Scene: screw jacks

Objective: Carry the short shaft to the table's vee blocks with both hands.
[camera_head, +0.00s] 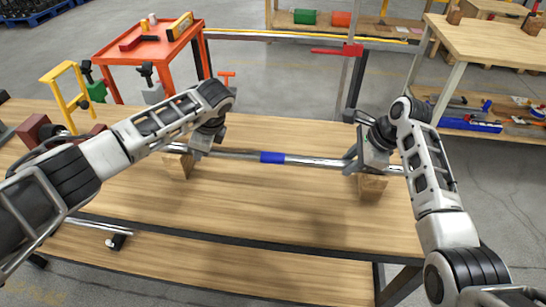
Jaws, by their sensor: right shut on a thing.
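The short shaft (312,161) is a bright metal bar with a blue band (272,157) around its middle, lying left to right above the wooden table (270,205). A wooden vee block (178,166) stands under its left part and another vee block (372,188) under its right part. My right gripper (358,166) is shut on the shaft above the right block. My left gripper (196,153) is at the shaft beside the left block; its fingers are too small and partly hidden to tell their state. The grippers hide whether the shaft touches the blocks.
An orange cart (150,52) with tools stands behind the table at left. A yellow frame (66,92) and dark red block (30,130) are at the table's left end. Another wooden table (490,42) is at back right. The table's middle front is clear.

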